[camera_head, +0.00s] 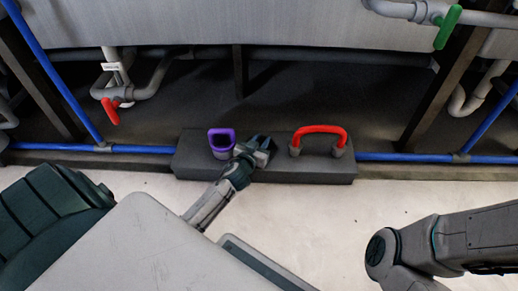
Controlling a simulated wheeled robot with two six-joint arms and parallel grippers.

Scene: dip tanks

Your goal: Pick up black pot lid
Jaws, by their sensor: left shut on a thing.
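My left gripper (262,147) is over the middle of a long dark grey block (310,170) on the floor. It is shut on a small dark thing that I take for the black pot lid; the fingers and the dark background mostly hide its outline. A purple-rimmed, cup-like thing (221,140) stands on the block just left of the gripper. A red arched handle with grey ends (320,130) stands to the right. My right arm shows at the lower right, but I do not see its gripper.
Blue pipes (405,158) run along the floor at both sides of the block. Behind is a big grey tank (290,25) on dark legs, with a red valve handle (110,110) and a green one (447,27). The pale floor (330,220) in front is clear.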

